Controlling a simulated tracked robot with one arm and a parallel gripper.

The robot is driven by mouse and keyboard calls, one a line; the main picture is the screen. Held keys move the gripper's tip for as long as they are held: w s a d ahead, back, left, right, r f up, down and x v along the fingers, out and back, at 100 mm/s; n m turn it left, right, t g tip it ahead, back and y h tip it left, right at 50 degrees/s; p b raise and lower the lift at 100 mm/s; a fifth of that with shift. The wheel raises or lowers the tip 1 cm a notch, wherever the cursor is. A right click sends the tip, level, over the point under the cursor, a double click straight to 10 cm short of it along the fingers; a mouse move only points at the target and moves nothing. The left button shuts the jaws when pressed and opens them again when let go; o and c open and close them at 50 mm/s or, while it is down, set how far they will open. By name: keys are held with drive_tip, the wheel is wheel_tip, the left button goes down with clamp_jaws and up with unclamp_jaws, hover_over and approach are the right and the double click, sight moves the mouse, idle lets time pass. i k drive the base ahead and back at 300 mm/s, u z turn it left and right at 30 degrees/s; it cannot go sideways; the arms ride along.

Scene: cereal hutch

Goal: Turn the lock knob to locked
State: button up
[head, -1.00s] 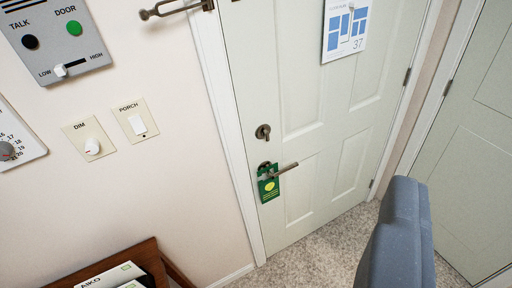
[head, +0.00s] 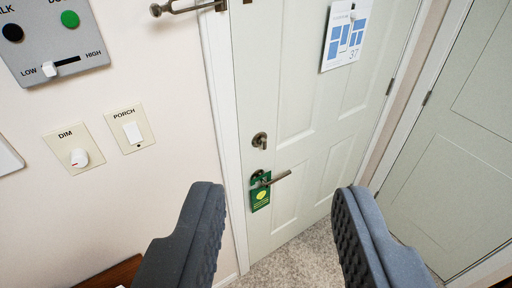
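The lock knob (head: 260,140) is a small dark bronze thumb-turn on the pale green door (head: 300,150), above the lever handle (head: 272,180). Its exact angle is too small to tell. A green hanger tag (head: 260,194) hangs from the lever. My gripper (head: 275,195) is open and empty, with one dark grey padded finger at each side of the lower picture. In the picture, the knob lies above and between the fingertips, apart from them and farther off.
An intercom panel (head: 55,40), a DIM dial plate (head: 76,148) and a PORCH switch plate (head: 129,130) are on the left wall. A metal latch arm (head: 185,8) sits at the top. A paper notice (head: 346,36) hangs on the door. Another door (head: 455,150) stands at right.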

sight(262, 142)
drive_tip(key=u, duration=0.05)
drive_tip(key=i, duration=1)
drive_tip(key=z, duration=0.05)
